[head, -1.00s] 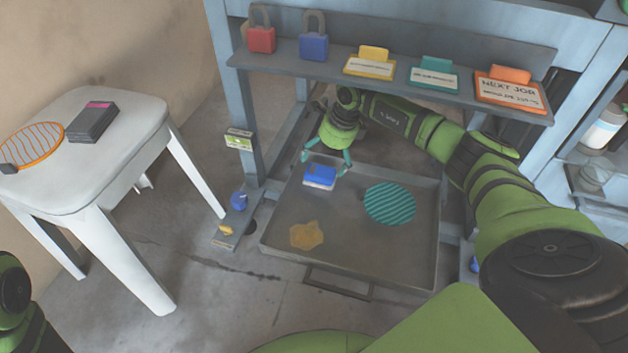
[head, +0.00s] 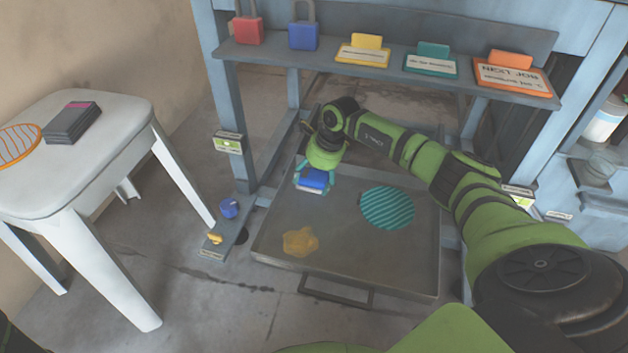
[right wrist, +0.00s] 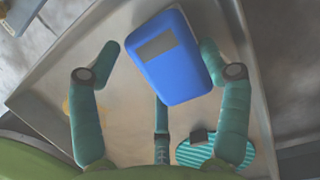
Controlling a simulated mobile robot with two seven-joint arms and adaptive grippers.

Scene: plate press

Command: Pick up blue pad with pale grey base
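The blue pad (head: 313,179) lies at the back left of the grey metal tray (head: 345,270); a pale edge shows beneath it. My right gripper (head: 314,187) is over the pad, with teal fingers on either side of it. In the right wrist view the pad (right wrist: 165,75) shows a blue face with a grey rectangle and lies tilted between the spread fingers. The left finger is clear of it; the right finger is close to its edge, and I cannot tell if they touch. My left gripper is out of view.
A teal striped disc (head: 388,208) and a yellowish stain-like patch (head: 300,241) are in the tray. A shelf (head: 400,75) with padlocks and cards crosses above my right arm. Blue-grey posts flank the tray. A white table (head: 75,165) stands at left.

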